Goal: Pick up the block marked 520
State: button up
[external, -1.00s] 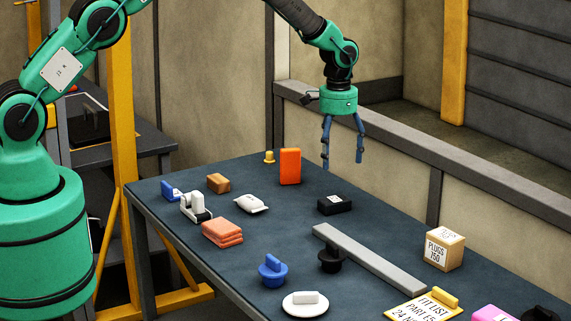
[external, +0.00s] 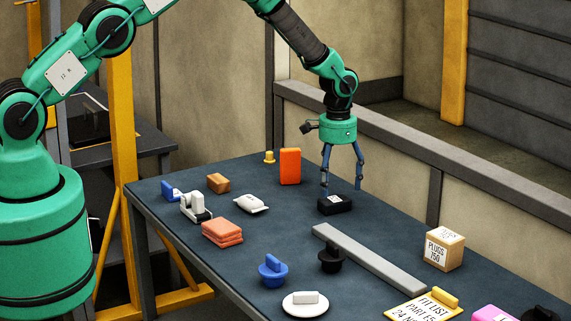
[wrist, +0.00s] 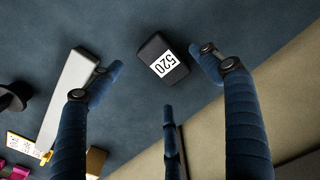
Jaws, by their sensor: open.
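The black block marked 520 (external: 335,205) lies flat on the dark table in the external view. In the wrist view the block (wrist: 155,52) shows its white label reading 520, between the blue fingers. My gripper (external: 342,190) is open and points down just above and behind the block. In the wrist view the spread fingers of my gripper (wrist: 158,70) stand to the left and right of the block, with a third finger below it. No finger visibly touches the block.
An orange box (external: 290,166) stands behind and left of the block. A long grey bar (external: 368,258) lies in front and to the right. A white packet (external: 251,204) lies to the left. A cardboard box (external: 444,249) stands further right. The table close around the block is clear.

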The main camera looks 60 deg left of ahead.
aim_at(337, 201)
jog(key=shift+f, duration=0.3)
jog(key=shift+f, duration=0.15)
jog(key=shift+w+d+f+p, duration=0.1)
jog(key=shift+f+p, duration=0.25)
jog(key=shift+f, duration=2.15)
jog(key=c, duration=1.8)
jog(key=shift+r, duration=0.1)
jog(key=shift+r, duration=0.1)
